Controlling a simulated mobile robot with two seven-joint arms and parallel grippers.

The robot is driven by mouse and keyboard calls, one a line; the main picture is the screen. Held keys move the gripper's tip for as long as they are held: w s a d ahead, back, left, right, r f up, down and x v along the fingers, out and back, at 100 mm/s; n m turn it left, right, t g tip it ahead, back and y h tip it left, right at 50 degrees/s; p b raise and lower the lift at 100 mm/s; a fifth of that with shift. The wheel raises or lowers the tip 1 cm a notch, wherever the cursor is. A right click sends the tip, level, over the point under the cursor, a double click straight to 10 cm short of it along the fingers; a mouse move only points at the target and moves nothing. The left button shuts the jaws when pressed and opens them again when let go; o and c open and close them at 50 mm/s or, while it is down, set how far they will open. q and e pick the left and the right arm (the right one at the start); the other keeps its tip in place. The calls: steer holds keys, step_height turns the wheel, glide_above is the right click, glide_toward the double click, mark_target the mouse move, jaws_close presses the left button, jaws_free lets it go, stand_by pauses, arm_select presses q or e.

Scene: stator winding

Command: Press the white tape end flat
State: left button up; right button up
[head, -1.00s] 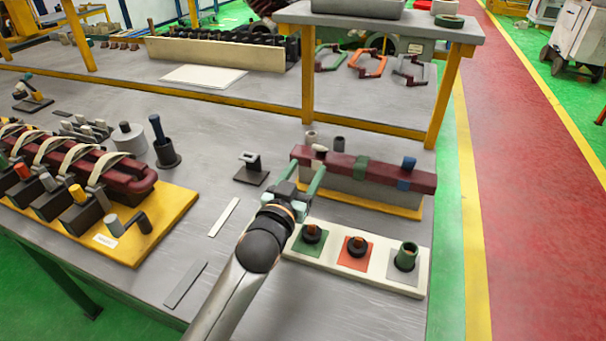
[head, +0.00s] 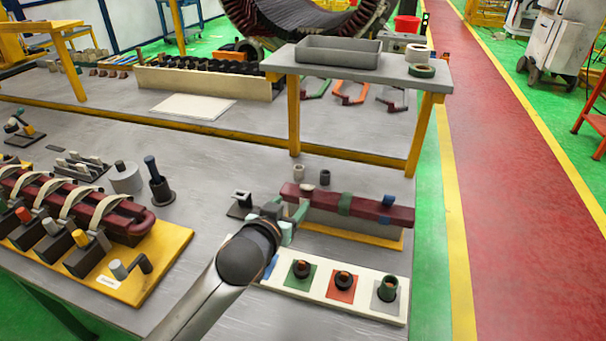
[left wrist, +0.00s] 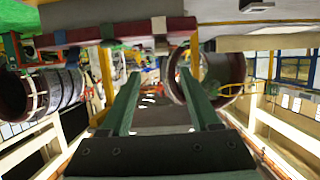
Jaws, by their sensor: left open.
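A maroon bar (head: 360,207) lies on a grey block over a yellow base. It carries a green band (head: 345,204) and a blue band (head: 386,210). A small pale grey piece (head: 306,188) shows near its left end; I cannot tell surely that it is the white tape end, or whether it lies flat. My left gripper (head: 288,212) is at the near side of the bar's left end. In the left wrist view its green fingers (left wrist: 160,90) are apart with nothing between them, and the bar (left wrist: 115,30) runs across the top. My right gripper is not in view.
A white board (head: 325,296) with green, red and grey squares lies in front of the bar. A yellow-based coil fixture (head: 160,262) is at left. A raised shelf (head: 440,79) stands behind.

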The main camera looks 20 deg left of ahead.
mark_target(305, 189)
arm_select(q)
steer(key=x, duration=1.2)
steer(key=shift+a+f+p, duration=0.1)
steer(key=shift+f+p, duration=0.15)
steer(key=shift+p, duration=0.05)
steer(key=shift+s, duration=0.1)
jaws_close()
stand_by(0.3)
